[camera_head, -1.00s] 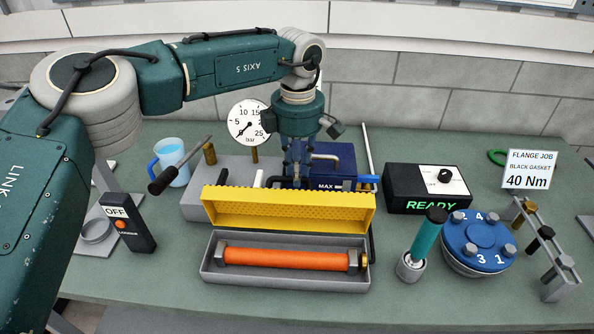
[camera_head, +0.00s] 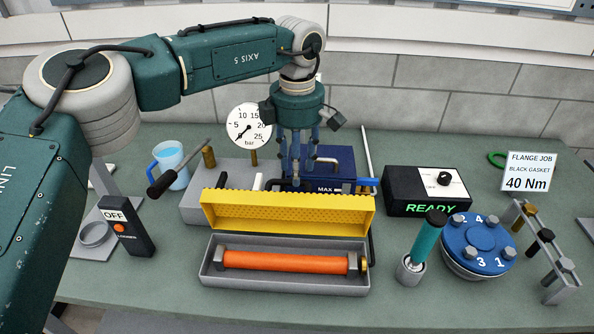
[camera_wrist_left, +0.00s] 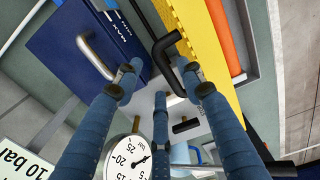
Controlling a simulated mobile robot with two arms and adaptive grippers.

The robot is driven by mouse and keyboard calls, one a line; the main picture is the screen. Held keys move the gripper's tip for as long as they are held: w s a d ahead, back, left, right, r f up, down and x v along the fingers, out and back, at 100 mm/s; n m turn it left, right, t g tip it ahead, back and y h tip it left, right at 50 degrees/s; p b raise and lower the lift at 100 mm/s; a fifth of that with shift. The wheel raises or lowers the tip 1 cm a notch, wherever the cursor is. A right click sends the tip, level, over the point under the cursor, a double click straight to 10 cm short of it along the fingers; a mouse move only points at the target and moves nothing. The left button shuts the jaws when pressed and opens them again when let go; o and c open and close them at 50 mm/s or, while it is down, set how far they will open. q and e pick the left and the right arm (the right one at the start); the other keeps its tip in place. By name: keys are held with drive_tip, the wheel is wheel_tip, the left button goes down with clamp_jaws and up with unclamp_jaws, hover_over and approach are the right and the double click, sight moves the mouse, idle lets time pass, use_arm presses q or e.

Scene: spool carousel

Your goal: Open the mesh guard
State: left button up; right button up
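The mesh guard (camera_head: 285,217) is a yellow perforated lid, standing raised along the back edge of a grey tray (camera_head: 285,284). An orange rod with metal ends (camera_head: 285,262) lies uncovered in the tray. My left gripper (camera_head: 297,176) points down just behind the guard. Its fingers are spread, with nothing held. In the left wrist view the fingers (camera_wrist_left: 160,82) are apart around the end of a bent black handle (camera_wrist_left: 164,45) beside the yellow guard. I cannot tell whether a finger touches it. My right gripper is not in view.
A blue box (camera_head: 338,160) with a metal handle and a pressure gauge (camera_head: 249,127) stand close behind the gripper. A black READY box (camera_head: 425,190), a blue bolted disc (camera_head: 478,243) and a green-handled tool (camera_head: 428,238) are at the right. A mug (camera_head: 170,163) is at the left.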

use_arm(q)
wheel_tip(320, 180, up, 10)
drive_tip(key=shift+s+f, duration=0.15)
